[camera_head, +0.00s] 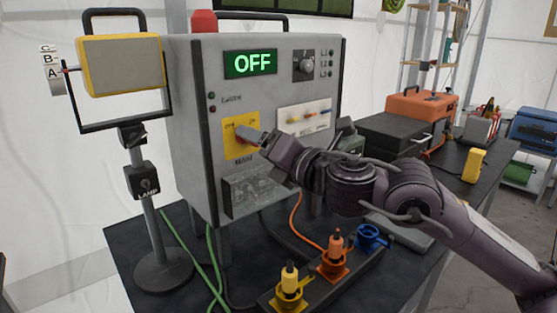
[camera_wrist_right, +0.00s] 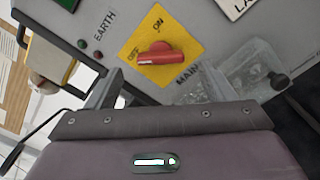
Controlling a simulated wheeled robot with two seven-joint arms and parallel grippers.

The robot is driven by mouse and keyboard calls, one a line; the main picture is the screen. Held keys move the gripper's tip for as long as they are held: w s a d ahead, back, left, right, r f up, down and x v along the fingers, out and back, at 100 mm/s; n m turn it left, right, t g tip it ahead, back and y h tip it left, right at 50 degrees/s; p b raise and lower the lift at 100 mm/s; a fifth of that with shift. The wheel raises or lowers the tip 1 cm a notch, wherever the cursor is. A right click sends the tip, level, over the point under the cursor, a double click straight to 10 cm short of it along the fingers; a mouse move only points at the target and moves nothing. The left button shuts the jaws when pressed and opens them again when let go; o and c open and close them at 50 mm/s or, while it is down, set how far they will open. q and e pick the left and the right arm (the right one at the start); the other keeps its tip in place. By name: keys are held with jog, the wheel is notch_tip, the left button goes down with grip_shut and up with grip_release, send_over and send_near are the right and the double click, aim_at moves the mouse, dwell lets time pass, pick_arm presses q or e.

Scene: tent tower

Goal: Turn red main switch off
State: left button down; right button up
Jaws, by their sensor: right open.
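The red main switch (camera_wrist_right: 160,53) is a rotary knob on a yellow plate (camera_head: 232,149) on the front of a grey control box (camera_head: 205,120). In the wrist view its bar lies across the plate, with one end beside the OFF mark; ON is printed above it. The green display (camera_head: 250,64) reads OFF. My right gripper (camera_head: 250,136) is open, in front of the yellow plate, and hides part of the switch in the head view. I cannot tell whether it touches the knob. My left gripper is out of view.
A lamp on a stand (camera_head: 137,190) is left of the box. A clear box (camera_head: 243,194) sits below the yellow plate. Yellow, orange and blue sockets (camera_head: 289,289) are on the table in front. A dark case (camera_head: 392,131) and an orange toolbox (camera_head: 421,105) stand right.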

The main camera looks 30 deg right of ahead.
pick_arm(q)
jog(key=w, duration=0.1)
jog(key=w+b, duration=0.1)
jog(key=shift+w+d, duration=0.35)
pick_arm(e)
jog(key=s, duration=0.4)
jog(key=shift+s+d, duration=0.1)
jog(key=shift+d, duration=0.25)
